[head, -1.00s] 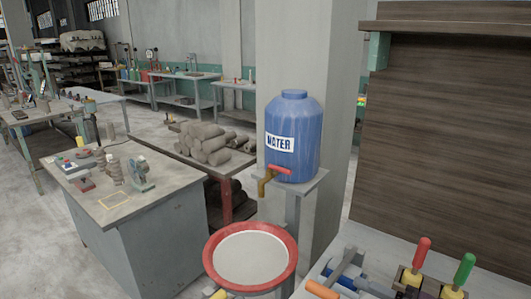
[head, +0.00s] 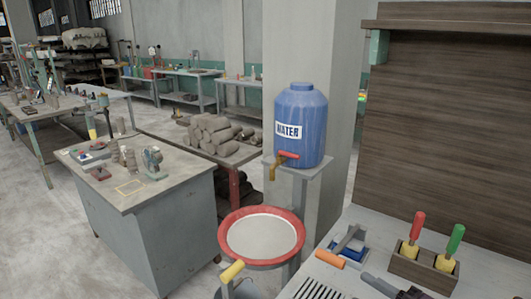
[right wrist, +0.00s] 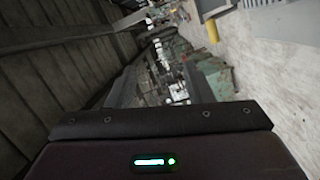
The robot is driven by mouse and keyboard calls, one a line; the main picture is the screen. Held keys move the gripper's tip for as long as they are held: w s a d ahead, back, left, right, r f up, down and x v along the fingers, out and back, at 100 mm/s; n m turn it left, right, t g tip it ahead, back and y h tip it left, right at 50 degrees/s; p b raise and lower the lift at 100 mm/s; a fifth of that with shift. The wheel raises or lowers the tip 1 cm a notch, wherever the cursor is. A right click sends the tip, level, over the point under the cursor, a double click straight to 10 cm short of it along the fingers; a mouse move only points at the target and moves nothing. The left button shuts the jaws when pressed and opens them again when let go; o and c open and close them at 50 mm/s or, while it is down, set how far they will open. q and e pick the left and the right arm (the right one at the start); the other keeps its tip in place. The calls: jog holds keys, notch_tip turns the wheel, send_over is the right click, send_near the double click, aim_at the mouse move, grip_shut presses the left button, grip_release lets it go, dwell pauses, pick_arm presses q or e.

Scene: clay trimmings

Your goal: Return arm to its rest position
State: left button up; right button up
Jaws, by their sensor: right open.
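My right gripper (right wrist: 165,88) shows in the right wrist view as a dark housing with a screwed bar and a small green light along the bottom. Its jaws are open and I see nothing held between them. Beyond it are a ribbed dark surface on the left and pale floor at the upper right, tilted. Neither gripper shows in the head view. My left gripper is in no view.
In the head view a worktop (head: 335,272) at the lower right holds a tool rack (head: 408,266) with red and green handles. A red-rimmed basin (head: 228,250) stands beside it, below a blue water barrel (head: 301,108). A grey cabinet (head: 142,243) stands left.

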jog(key=s+d+f+m+g+h, duration=0.1)
jog(key=d+f+m+h, duration=0.1)
jog(key=f+m+h, duration=0.4)
jog(key=s+d+f+m+h, duration=0.25)
jog(key=f+m+h, duration=0.2)
jog(key=m, duration=0.35)
jog(key=s+a+f+m+g, duration=0.45)
jog(key=s+m+g, duration=0.3)
jog(key=s, duration=0.25)
jog(key=s+f+g+b, duration=0.3)
jog(key=f+b, duration=0.1)
jog(key=f, duration=3.1)
pick_arm(q)
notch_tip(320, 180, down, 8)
jog(key=b, duration=0.3)
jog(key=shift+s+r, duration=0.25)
pick_arm(e)
jog(key=s+d+f+n+h, duration=0.1)
jog(key=s+d+f, duration=0.2)
jog(key=s+f, duration=1.6)
jog(key=shift+s+f+g, duration=0.25)
jog(key=shift+f+g, duration=0.1)
jog(key=shift+f, duration=0.4)
